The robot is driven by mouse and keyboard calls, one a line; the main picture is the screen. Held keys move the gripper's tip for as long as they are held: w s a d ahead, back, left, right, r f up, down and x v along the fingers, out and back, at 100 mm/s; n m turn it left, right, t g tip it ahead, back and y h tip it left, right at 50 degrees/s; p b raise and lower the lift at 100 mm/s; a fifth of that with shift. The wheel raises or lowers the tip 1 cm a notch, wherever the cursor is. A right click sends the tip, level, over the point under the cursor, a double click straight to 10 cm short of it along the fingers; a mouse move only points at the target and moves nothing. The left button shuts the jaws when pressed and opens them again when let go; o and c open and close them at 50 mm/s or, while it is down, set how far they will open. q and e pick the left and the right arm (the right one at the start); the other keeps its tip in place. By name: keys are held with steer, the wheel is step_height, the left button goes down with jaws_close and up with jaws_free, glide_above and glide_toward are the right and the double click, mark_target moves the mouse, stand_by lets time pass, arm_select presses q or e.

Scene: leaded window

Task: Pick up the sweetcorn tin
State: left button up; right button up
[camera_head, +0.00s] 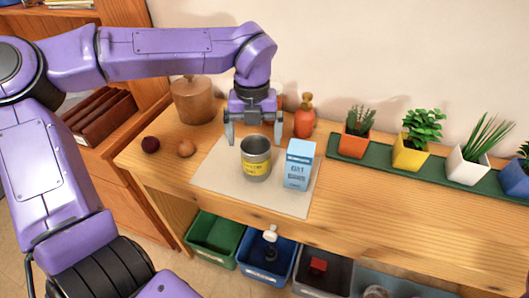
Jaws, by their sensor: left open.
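The sweetcorn tin (256,160) looks like the grey metal tin with a yellow label band; its text is too small to read. It stands upright on a pale mat (221,176) on the wooden table. My left gripper (254,138) points down just behind and above the tin. Its fingers are spread apart and empty, one to the left and one to the right of the tin's upper part. I cannot tell whether either finger touches the tin. My right gripper is not in view.
A blue and white carton (299,165) stands right of the tin. An orange bottle (305,117) and a wooden canister (193,100) stand behind. Two small round items, one dark (151,145) and one brown (186,148), lie left. Potted plants stand on a green tray (384,161) at right.

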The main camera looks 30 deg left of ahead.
mark_target(256, 157)
arm_select(q)
steer(key=shift+s+a+f, duration=0.1)
steer(key=shift+s+f, duration=0.75)
steer(key=shift+s, duration=0.05)
steer(key=f, duration=0.1)
steer(key=w+f, duration=0.1)
steer(key=f, duration=0.1)
steer(key=w+f, duration=0.1)
steer(key=f, duration=0.1)
steer(key=shift+w+d+p, duration=0.15)
steer(key=shift+d+p, duration=0.1)
steer(key=shift+p, duration=0.15)
steer(key=shift+f, duration=0.4)
steer(key=shift+s+r, duration=0.1)
steer(key=shift+s, duration=0.25)
steer(key=c, duration=1)
